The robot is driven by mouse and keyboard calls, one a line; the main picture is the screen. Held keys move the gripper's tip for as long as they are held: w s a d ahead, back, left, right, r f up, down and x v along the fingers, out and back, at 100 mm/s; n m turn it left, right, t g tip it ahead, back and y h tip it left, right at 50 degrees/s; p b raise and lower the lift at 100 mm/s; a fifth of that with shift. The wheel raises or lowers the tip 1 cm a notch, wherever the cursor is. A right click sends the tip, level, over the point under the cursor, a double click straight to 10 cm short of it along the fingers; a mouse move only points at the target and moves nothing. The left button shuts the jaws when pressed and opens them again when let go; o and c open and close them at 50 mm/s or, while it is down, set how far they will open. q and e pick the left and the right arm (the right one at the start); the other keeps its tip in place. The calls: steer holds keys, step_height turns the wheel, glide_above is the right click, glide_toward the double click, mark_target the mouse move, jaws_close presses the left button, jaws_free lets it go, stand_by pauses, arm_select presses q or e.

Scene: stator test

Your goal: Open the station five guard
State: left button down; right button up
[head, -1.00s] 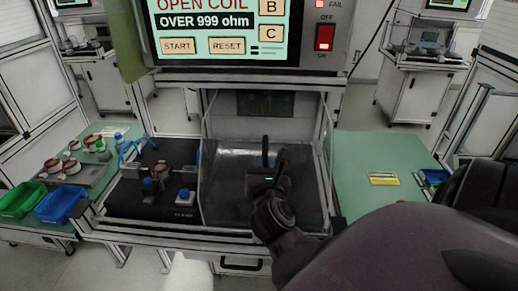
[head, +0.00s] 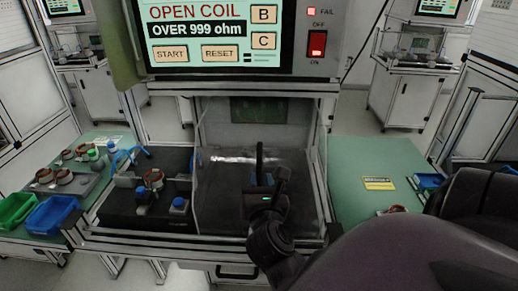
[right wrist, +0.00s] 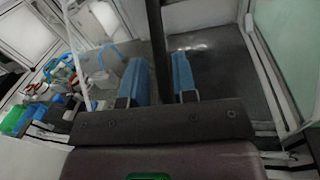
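The station guard (head: 225,172) is a clear-panelled enclosure below the test screen, and it looks closed. A black upright bar, which looks like its handle (head: 259,158), stands at its front. My right gripper (head: 262,182) is in front of the guard at this bar. In the right wrist view, the bar (right wrist: 157,45) runs between the two blue fingertips of my right gripper (right wrist: 160,80). A gap shows on each side of the bar, so the gripper looks open around it, not clamped. My left gripper is not in view.
The test screen (head: 215,40) reads OPEN COIL, with a red switch (head: 317,43) beside it. A black fixture bed (head: 150,205) with a copper coil is left of the guard. Green (head: 15,208) and blue bins (head: 50,215) stand far left. A green table (head: 370,160) is right.

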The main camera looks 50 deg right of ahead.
steer(key=b+v, duration=0.1)
steer(key=v, duration=0.6)
steer(key=shift+b, duration=0.4)
